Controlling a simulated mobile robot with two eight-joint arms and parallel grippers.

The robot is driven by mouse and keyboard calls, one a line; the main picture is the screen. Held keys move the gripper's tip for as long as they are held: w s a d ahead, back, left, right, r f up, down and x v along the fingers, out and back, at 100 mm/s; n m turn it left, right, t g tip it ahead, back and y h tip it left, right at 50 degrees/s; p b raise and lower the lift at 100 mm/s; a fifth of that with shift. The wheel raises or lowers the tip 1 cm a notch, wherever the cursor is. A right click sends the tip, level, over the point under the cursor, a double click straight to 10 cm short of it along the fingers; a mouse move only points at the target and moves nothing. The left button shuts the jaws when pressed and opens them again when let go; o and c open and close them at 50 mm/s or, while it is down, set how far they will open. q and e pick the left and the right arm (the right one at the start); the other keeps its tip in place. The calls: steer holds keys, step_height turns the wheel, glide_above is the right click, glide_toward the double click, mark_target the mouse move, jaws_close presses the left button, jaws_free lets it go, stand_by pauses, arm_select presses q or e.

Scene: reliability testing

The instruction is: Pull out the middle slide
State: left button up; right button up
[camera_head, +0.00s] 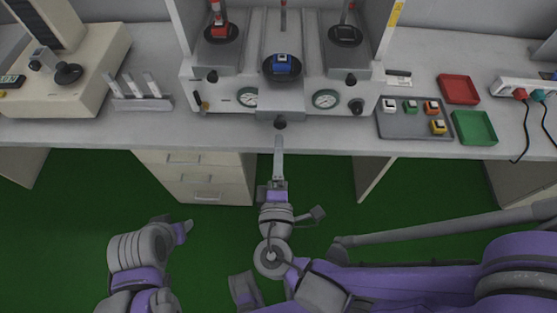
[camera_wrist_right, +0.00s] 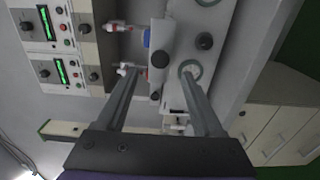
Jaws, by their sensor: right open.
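The middle slide (camera_head: 281,99) is part of a white test machine on the bench. It carries a blue block (camera_head: 282,64) on a black round holder and has a dark knob (camera_head: 280,124) at its front. My right gripper (camera_head: 279,140) is just in front of this knob, pointing at the machine. In the right wrist view my right gripper (camera_wrist_right: 158,78) is open, its two fingers apart. A dark knob (camera_wrist_right: 156,95) appears between them, not visibly gripped. My left gripper (camera_head: 181,231) is low at the left, away from the machine; its jaw state is unclear.
Gauges (camera_head: 326,99) and other knobs flank the slide. A grey tray with several coloured blocks (camera_head: 411,107), a red tray (camera_head: 459,89) and a green tray (camera_head: 474,128) are at the right. Drawers (camera_head: 205,176) stand under the bench. Green floor is open in front.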

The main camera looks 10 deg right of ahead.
steer(key=shift+v, duration=1.3)
steer(key=d+f+m+g+p, duration=0.3)
steer(key=d+f+m+g, duration=0.4)
steer(key=d, duration=0.3)
steer(key=s+r+m+g+y+p, duration=0.1)
steer(key=m, duration=0.1)
steer(key=s+r+m+g+y, duration=0.1)
steer(key=m+g+y, duration=0.1)
steer(key=m, duration=0.1)
steer(key=s+r+m+g+y+p, duration=0.1)
steer(key=m+g+y, duration=0.1)
steer(key=shift+s+a+r+m+p, duration=0.2)
steer(key=shift+m+p, duration=0.15)
steer(key=shift+m, duration=0.05)
